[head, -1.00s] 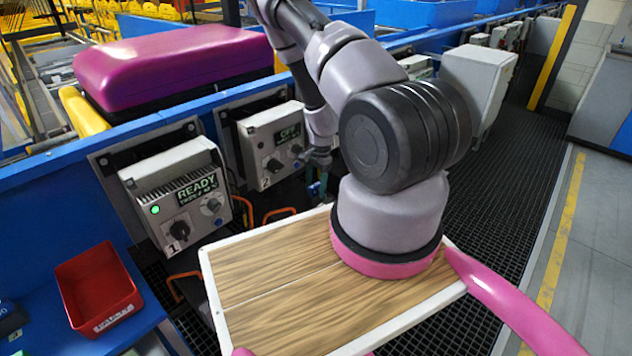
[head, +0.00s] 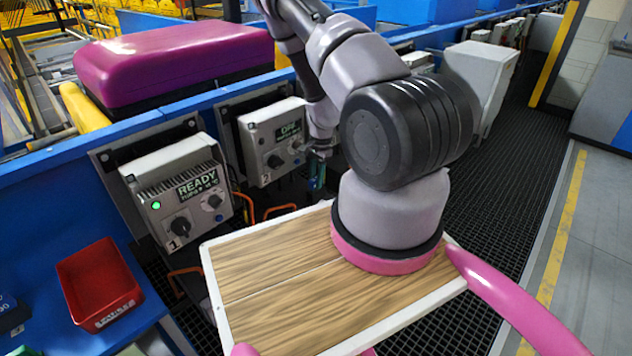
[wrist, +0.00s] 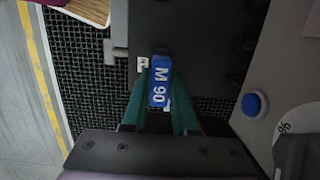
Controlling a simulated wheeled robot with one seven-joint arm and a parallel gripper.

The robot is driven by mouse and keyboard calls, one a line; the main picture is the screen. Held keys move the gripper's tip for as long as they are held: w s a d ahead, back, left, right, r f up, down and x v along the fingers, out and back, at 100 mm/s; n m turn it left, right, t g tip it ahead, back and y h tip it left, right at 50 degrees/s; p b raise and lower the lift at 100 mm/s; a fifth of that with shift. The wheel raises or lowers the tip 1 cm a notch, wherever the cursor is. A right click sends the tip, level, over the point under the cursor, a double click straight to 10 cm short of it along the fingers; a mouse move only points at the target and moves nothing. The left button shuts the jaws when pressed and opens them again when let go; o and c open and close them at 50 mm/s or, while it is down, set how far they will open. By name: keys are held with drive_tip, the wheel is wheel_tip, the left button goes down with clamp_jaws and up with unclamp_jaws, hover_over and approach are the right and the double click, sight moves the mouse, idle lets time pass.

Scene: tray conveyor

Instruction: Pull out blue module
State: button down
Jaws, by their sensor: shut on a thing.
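My gripper (head: 318,178) hangs just right of control box 2 in the head view, with its fingers pointing down. In the wrist view its green fingers (wrist: 160,108) are shut on the blue module (wrist: 160,82), which is marked "M 90". The module's top face shows between the fingers; its lower part is hidden. I cannot tell whether it still touches a socket. Control box 2 (head: 270,150) has a small display, too blurred to read surely, and knobs. Its face with a blue button (wrist: 253,104) appears to stand right of the module in the wrist view.
Control box 1 (head: 178,192) shows "READY" and a green light. A red bin (head: 98,284) stands on the blue shelf at left. A wood-topped tray (head: 270,262) with a white rim is in front, under my arm. Black grating (head: 500,180) covers the floor at right.

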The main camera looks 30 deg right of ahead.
sight(315, 179)
drive_tip(key=shift+r, duration=1.8)
drive_tip(key=shift+r, duration=0.2)
drive_tip(key=shift+r, duration=1.95)
